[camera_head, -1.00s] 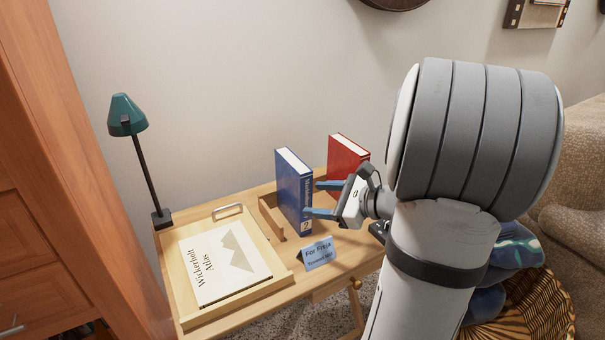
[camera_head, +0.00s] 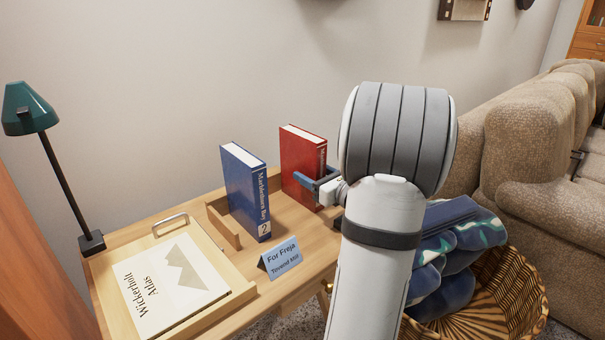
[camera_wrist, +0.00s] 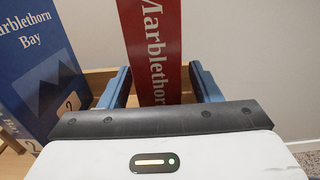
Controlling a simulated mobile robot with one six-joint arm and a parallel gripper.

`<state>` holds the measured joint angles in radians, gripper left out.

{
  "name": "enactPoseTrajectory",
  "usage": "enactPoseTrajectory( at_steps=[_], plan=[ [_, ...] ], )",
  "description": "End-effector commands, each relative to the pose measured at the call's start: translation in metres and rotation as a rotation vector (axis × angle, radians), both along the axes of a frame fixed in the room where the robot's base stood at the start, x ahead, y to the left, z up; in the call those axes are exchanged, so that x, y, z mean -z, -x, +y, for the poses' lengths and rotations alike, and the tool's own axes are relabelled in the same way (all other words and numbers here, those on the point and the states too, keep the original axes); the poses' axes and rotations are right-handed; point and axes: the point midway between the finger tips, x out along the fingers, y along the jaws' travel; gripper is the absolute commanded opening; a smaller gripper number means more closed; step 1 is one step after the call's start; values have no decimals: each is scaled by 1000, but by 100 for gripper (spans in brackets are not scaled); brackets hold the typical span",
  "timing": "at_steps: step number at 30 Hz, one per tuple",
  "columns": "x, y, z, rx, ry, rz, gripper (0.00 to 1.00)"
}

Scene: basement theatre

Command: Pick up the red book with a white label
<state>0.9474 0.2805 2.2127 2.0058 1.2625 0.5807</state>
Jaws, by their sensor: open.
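The red book (camera_head: 302,150) stands upright on the wooden desk, spine toward my arm. In the wrist view its spine (camera_wrist: 152,40) reads "Marblethorn" in white letters. My gripper (camera_head: 315,186) is open, with a blue finger on each side of the red book's spine; in the wrist view the book shows between the two fingers (camera_wrist: 160,85). I cannot tell whether they touch it. The lower spine is hidden by my gripper, and no white label shows on this book. The blue book (camera_head: 244,190) stands to its left and has a white label with a "2".
A wicker basket (camera_head: 510,300) and a sofa (camera_head: 530,140) stand to the right.

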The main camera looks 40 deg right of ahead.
Motion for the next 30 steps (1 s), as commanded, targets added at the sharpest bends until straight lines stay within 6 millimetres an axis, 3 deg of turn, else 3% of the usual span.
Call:
enactPoseTrajectory(
  at_steps=[5,13,30],
  plan=[
    [1,-20,2,-1,1,0,57],
    [0,-22,2,1,1,1,56],
    [0,-21,1,3,1,1,10]
  ],
)
